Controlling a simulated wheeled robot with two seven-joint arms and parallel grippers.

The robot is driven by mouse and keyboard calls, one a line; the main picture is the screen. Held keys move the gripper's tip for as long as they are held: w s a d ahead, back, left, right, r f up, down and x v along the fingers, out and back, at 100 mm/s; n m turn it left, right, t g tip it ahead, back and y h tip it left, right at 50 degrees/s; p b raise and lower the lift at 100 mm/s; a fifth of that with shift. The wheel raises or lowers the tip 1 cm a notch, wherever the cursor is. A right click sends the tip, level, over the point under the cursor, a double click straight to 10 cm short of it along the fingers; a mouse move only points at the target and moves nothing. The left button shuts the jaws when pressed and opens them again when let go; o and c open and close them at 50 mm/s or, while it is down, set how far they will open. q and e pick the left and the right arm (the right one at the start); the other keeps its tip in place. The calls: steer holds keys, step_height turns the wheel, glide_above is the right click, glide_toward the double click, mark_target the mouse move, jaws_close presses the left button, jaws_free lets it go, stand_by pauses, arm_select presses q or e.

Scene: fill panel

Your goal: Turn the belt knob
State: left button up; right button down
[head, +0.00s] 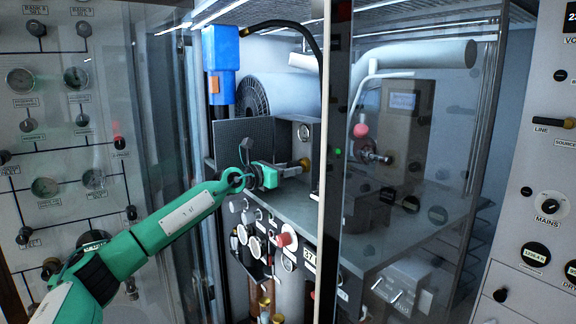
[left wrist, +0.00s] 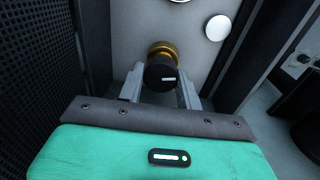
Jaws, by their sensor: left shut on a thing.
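The belt knob is a black cylinder with a white mark on its face and a brass collar behind it. In the left wrist view the knob (left wrist: 163,76) sits on a pale upright panel, between the grey fingers of my left gripper (left wrist: 161,88). The fingers are shut on its sides. In the head view my left gripper (head: 291,169) reaches the brass-coloured knob (head: 305,164) on the front of a grey box. The gripper hides most of the knob there. My right gripper does not show.
A glass door edge (head: 333,160) stands just right of the gripper. A blue unit (head: 221,62) hangs above left. A dark mesh panel (left wrist: 35,70) rises close on the left. Below is a panel with gauges and a red knob (head: 284,239).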

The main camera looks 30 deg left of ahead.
arm_select(q)
steer(key=o, duration=1)
steer(key=shift+s+a+f+b, duration=0.15)
steer(key=shift+s+b, duration=0.2)
steer(key=shift+s, duration=0.05)
steer(key=shift+b+v, duration=3.4)
steer(key=shift+v, duration=3.05)
